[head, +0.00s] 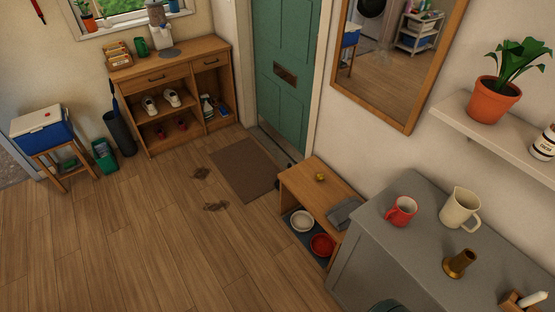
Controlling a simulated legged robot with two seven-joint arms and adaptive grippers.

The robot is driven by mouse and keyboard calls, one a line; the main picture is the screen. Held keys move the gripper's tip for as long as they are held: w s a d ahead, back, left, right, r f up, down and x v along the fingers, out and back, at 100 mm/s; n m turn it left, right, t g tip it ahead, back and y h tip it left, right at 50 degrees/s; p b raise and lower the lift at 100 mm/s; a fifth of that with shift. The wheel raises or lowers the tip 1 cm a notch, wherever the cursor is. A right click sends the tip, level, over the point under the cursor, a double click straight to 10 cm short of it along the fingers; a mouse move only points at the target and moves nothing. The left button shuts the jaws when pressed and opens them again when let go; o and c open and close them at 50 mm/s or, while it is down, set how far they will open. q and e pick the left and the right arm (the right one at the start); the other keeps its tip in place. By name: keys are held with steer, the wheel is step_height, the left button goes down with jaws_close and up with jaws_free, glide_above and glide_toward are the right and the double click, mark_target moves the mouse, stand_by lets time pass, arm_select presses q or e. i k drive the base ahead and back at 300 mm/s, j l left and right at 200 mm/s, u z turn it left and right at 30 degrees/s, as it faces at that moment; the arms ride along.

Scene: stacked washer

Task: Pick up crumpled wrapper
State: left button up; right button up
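A small, crumpled-looking gold-yellow object (320,177), which may be the crumpled wrapper, lies on top of the low wooden bench (296,178). It is too small to tell for sure. Neither of my grippers shows in the head view.
A grey cabinet (352,253) bears a red mug (401,211), cream jug (459,209) and brass holder (459,263). A folded grey cloth (345,213) lies on the bench; bowls (301,220) sit beneath. Brown patches (215,206) mark the floor near the doormat (247,169). The left floor is open.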

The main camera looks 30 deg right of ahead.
mark_target(318, 177)
steer(key=i+z, duration=0.3)
steer(key=i, duration=0.15)
steer(key=i+j+z, duration=0.6)
steer(key=i, duration=0.2)
steer(key=l, duration=0.1)
